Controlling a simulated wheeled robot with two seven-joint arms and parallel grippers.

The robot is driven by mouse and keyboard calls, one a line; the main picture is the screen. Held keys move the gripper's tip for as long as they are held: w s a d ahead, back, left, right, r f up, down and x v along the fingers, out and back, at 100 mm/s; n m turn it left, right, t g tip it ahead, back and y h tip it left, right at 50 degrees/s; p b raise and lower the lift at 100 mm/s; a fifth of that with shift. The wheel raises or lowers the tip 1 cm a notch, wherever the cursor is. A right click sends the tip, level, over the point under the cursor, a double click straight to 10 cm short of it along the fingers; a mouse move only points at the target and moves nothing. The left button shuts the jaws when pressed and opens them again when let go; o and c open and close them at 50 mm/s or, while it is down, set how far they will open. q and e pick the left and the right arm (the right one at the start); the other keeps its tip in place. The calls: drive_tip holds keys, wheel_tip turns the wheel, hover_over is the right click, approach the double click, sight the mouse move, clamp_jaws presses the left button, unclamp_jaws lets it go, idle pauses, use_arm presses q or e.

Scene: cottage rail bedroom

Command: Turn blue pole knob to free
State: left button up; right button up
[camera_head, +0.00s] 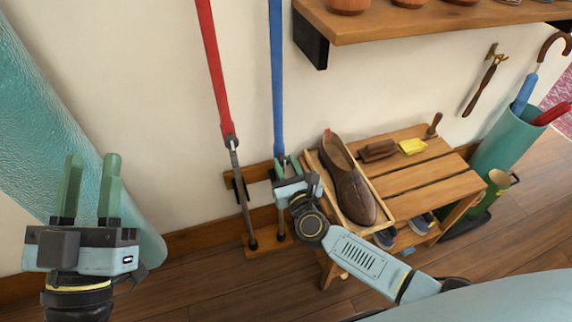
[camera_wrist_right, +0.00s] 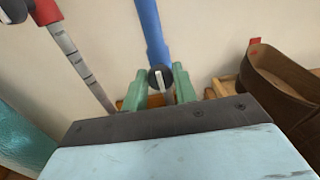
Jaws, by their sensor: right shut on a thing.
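The blue pole (camera_head: 277,80) stands upright against the wall; its lower part is hidden behind my right gripper in the head view. In the right wrist view the blue pole (camera_wrist_right: 150,32) ends at a dark round knob (camera_wrist_right: 160,78) with a pale lever mark standing nearly upright. My right gripper (camera_head: 284,168) is shut on this knob; its green fingers (camera_wrist_right: 159,88) stand on either side of it. My left gripper (camera_head: 88,188) is open and empty at the left, well away from the poles.
A red pole (camera_head: 214,70) stands just left of the blue one. A wooden bench (camera_head: 425,188) with a brown shoe (camera_head: 352,187) in a tray is close on the right. A shelf (camera_head: 430,24) juts out above. A teal umbrella stand (camera_head: 505,140) is far right.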

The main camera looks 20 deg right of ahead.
drive_tip(key=shift+n, duration=0.7)
drive_tip(key=n+p, duration=0.2)
drive_tip(key=n, duration=0.6)
drive_tip(key=shift+a, duration=0.15)
drive_tip(key=n+p, duration=0.2)
drive_tip(key=n, duration=0.4)
drive_tip(key=shift+n, duration=0.4)
use_arm(q)
drive_tip(key=s+a+f+g+y, duration=0.1)
drive_tip(key=a+f+g+y, duration=0.1)
drive_tip(key=f+g, duration=0.4)
drive_tip(key=s+a+f+g+y, duration=0.1)
drive_tip(key=a+f+g+y, duration=0.1)
drive_tip(key=f+g, duration=0.4)
drive_tip(key=shift+s+f+n+p, duration=0.15)
drive_tip(key=shift+f+n+p, duration=0.2)
drive_tip(key=shift+f, duration=2.1)
use_arm(e)
drive_tip(key=shift+f+n, duration=0.15)
drive_tip(key=shift+n, duration=0.85)
drive_tip(key=o, duration=1)
drive_tip(key=shift+c, duration=0.2)
use_arm(q)
drive_tip(key=shift+d, duration=0.1)
use_arm(e)
drive_tip(key=shift+s, duration=0.1)
